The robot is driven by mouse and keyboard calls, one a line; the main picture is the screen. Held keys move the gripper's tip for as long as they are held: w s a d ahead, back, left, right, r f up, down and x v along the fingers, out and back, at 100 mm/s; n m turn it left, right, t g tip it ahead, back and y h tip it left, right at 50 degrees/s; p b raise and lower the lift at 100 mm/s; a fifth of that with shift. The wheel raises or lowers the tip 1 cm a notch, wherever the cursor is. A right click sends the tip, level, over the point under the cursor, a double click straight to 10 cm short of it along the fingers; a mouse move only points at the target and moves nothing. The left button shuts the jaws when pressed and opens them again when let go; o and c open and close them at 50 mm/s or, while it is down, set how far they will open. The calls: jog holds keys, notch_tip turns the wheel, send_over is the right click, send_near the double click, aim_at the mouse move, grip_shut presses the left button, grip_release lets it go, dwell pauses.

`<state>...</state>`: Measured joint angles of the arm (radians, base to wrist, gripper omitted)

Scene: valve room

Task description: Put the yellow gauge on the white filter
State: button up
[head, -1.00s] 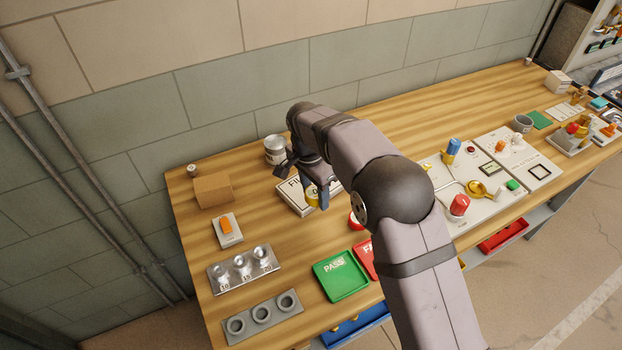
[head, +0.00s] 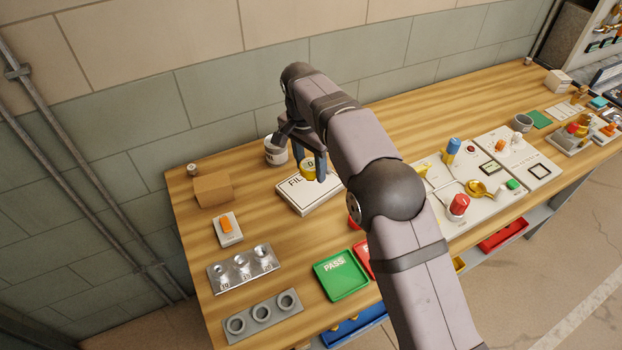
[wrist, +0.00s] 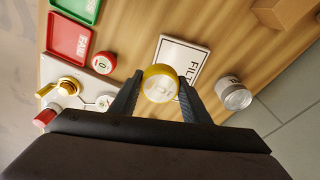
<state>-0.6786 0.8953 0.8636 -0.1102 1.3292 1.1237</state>
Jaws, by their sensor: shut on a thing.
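The yellow gauge (head: 308,169) is held between the fingers of my gripper (head: 306,160), which is shut on it. In the wrist view the gauge (wrist: 160,84) sits between the two dark fingertips (wrist: 158,88), its pale face showing. The white filter (head: 302,198) is a flat box with dark "FIL" lettering lying on the bench. In the head view the gauge appears over the filter's back part. In the wrist view the filter (wrist: 184,56) lies just beyond the gauge. Whether the gauge touches the filter I cannot tell.
A grey can (head: 276,150) stands close behind the filter, near my gripper. A red gauge (wrist: 103,63) is beside the filter. The green PASS tray (head: 340,278) and red FAIL tray (wrist: 69,38) lie nearer the front. Bare wood surrounds the filter's left side.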

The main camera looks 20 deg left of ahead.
aim_at(312, 201)
jog(key=shift+s+d, duration=0.1)
jog(key=shift+f, duration=0.15)
jog(key=shift+f+p, duration=1.7)
jog(key=shift+f, duration=3.15)
jog(key=shift+f, duration=0.15)
jog(key=o, duration=1.2)
jog(key=r+b, duration=0.1)
jog(key=r, duration=0.3)
jog(key=s+r+b, duration=0.1)
jog(key=r, duration=0.3)
jog(key=r+b, duration=0.1)
jog(key=r, duration=0.3)
jog(key=shift+s+a+r, duration=0.15)
jog(key=shift+s+a, duration=0.05)
jog(key=shift+a, duration=0.05)
